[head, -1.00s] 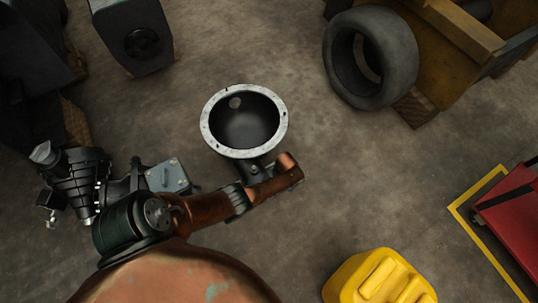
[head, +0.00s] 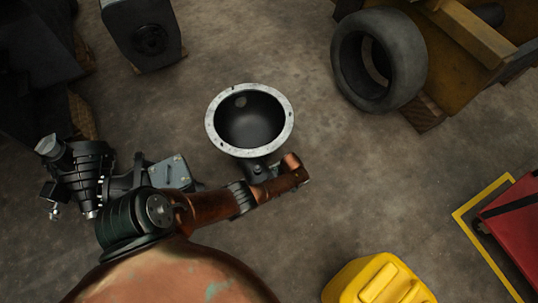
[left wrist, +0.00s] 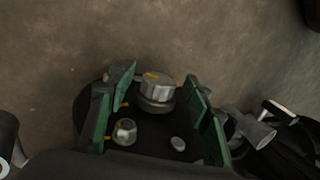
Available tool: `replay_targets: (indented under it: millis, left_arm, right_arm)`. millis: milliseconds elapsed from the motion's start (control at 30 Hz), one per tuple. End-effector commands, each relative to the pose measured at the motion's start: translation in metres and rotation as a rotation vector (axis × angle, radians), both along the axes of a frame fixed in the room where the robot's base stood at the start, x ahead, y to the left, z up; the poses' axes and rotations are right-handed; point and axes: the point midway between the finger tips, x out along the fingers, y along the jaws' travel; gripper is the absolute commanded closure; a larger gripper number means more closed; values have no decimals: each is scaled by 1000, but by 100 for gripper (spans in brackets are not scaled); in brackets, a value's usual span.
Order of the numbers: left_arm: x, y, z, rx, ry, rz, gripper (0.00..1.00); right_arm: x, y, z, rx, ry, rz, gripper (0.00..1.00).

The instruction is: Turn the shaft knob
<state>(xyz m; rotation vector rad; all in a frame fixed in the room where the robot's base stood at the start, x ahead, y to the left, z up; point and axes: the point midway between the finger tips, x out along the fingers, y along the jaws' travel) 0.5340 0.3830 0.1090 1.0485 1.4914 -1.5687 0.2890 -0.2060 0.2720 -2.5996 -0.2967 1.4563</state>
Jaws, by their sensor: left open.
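In the left wrist view, a round silver knob (left wrist: 158,87) with a yellow mark stands on a dark rounded plate (left wrist: 150,144). A smaller silver knob (left wrist: 124,130), also with yellow near it, and a small pale stud (left wrist: 178,143) sit on the same plate. I cannot tell for sure which knob is the shaft knob; the larger one lies between the fingertips. My left gripper (left wrist: 157,76) is open, its green fingers on either side of the larger knob, with no clear contact. In the head view I cannot make out this gripper. My right gripper does not show.
A grey-rimmed bowl-shaped housing (head: 211,119) stands past my copper arm. A dark ribbed machine part (head: 82,172) lies left. A tyre (head: 350,62), yellow jerrycan (head: 375,282) and red box (head: 515,222) stand right. Bare concrete floor lies between them.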

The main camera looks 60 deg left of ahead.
Motion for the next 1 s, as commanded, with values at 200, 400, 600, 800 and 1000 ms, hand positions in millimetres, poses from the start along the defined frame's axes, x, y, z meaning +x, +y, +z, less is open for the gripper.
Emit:
replay_targets:
  millis: [200,400,600,800,1000]
  left_arm:
    - [4,-1,6,-1,-2,-1,54]
    - [15,-2,31,-1,-5,0,54]
    - [34,-3,72,-2,-4,-1,54]
    - [46,-4,99,-1,-2,-1,54]
    - [49,-4,109,-1,0,0,54]
  right_arm:
    - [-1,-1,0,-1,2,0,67]
    - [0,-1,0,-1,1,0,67]
    - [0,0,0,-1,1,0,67]
    - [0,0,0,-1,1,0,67]
    - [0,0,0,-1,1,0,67]
